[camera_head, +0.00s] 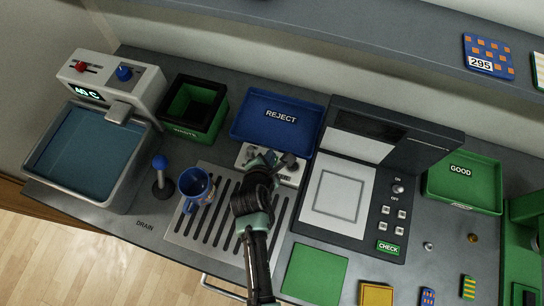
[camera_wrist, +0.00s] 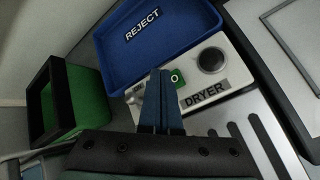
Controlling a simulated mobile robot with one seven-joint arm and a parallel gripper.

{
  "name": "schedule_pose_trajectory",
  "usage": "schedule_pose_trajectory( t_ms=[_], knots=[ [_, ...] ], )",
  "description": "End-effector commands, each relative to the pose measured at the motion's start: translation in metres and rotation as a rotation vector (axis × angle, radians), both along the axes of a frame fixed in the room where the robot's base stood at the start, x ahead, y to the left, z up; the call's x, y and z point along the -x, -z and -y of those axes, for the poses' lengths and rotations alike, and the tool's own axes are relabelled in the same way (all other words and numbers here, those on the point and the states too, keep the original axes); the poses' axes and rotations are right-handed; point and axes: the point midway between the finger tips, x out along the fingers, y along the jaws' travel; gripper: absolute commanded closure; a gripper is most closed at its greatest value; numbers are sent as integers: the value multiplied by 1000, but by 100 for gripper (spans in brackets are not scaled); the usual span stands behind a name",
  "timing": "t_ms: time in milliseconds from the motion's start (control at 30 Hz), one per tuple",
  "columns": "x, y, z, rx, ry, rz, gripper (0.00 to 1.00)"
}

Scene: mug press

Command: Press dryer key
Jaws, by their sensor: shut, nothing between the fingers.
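The white dryer unit (camera_head: 288,178) sits behind the slatted drain plate, just in front of the blue reject tray. In the wrist view it (camera_wrist: 232,78) carries a DRYER label (camera_wrist: 206,92), a round dark knob or opening (camera_wrist: 212,60) and a small green key (camera_wrist: 178,76) with a white mark. My gripper (camera_wrist: 161,74) is shut and empty. Its fingertips appear right beside the green key, on its left in the wrist view, and partly cover it. I cannot tell whether they touch it. In the head view my arm hides much of the dryer.
A blue mug (camera_head: 196,185) stands on the drain plate (camera_head: 186,236), left of my arm, beside a blue-knobbed lever (camera_head: 160,163). The blue REJECT tray (camera_head: 250,130) lies behind the dryer. A green bin (camera_head: 181,122) is left, and a check station (camera_head: 305,215) is right.

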Motion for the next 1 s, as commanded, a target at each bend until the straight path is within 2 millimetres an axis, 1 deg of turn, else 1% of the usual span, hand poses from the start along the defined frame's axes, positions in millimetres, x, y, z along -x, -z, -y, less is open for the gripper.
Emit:
schedule_pose_trajectory(
  t_ms=[767,1000],
  knots=[
    [0,0,0,0,0,0,100],
    [0,8,0,0,0,-1,100]
  ],
)
